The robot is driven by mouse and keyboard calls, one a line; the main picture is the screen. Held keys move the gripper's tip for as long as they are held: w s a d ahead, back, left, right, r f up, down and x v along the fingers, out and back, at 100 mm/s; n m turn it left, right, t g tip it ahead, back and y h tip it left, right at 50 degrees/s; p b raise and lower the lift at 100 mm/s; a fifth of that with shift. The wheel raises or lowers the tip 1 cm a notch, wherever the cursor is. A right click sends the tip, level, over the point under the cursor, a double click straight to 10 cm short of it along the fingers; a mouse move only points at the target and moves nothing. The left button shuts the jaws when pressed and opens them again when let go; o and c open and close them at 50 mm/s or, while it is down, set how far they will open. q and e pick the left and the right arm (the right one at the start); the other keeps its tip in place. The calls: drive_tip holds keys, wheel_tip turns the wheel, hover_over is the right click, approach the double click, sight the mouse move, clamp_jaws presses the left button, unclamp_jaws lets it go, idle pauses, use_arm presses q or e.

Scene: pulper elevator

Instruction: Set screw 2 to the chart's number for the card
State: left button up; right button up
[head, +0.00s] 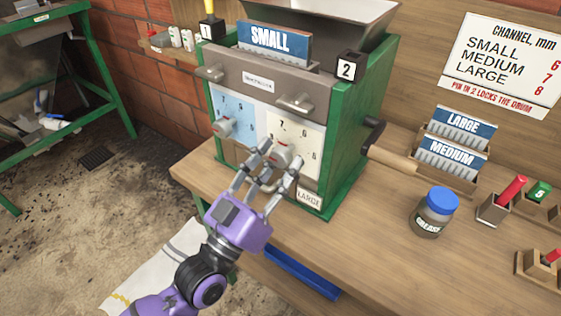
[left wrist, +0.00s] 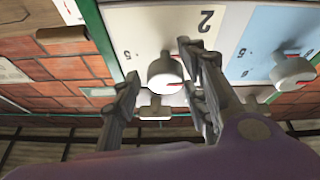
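The green machine (head: 347,140) carries a blue SMALL card (head: 273,42) on top. The chart (head: 505,62) lists SMALL 6, MEDIUM 7, LARGE 8. Screw 2's pale knob (head: 279,156) sits on the white dial plate (head: 312,140); it also shows in the left wrist view (left wrist: 164,72) with a red mark. I cannot tell which number the mark meets. My left gripper (head: 281,160) is open, its fingers on either side of this knob. In the left wrist view, one finger is close to the knob, possibly touching; the other is apart. My right gripper is not in view.
Screw 1's knob (head: 223,126) is on the blue plate (head: 234,110) to the left. A crank handle (head: 390,158) projects at right. LARGE (head: 461,125) and MEDIUM (head: 450,158) cards stand in a rack. A blue-lidded jar (head: 434,215) stands on the bench (head: 375,235).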

use_arm(q)
drive_tip(key=v, duration=1.1)
drive_tip(key=shift+s, duration=0.35)
drive_tip(key=shift+a+f, duration=0.1)
drive_tip(key=s+a+f+g+y+p, duration=0.15)
drive_tip(key=f+y, duration=0.25)
drive_tip(key=f, duration=0.5)
drive_tip(key=a+f+g+y+p, duration=0.2)
drive_tip(key=a+f+g+y, duration=0.1)
drive_tip(key=f, duration=0.6)
drive_tip(key=s+a+f+n+g+y+p, duration=0.2)
drive_tip(key=s+a+f+y, duration=0.1)
drive_tip(key=s, duration=0.6)
drive_tip(key=s+a+f+n+g+y+p, duration=0.2)
drive_tip(key=s+a+f, duration=0.4)
drive_tip(key=s, duration=0.3)
drive_tip(key=shift+s+f+n+g+y, duration=0.35)
drive_tip(key=shift+f+n+g+y, duration=0.1)
drive_tip(key=shift+f+n+y, duration=0.2)
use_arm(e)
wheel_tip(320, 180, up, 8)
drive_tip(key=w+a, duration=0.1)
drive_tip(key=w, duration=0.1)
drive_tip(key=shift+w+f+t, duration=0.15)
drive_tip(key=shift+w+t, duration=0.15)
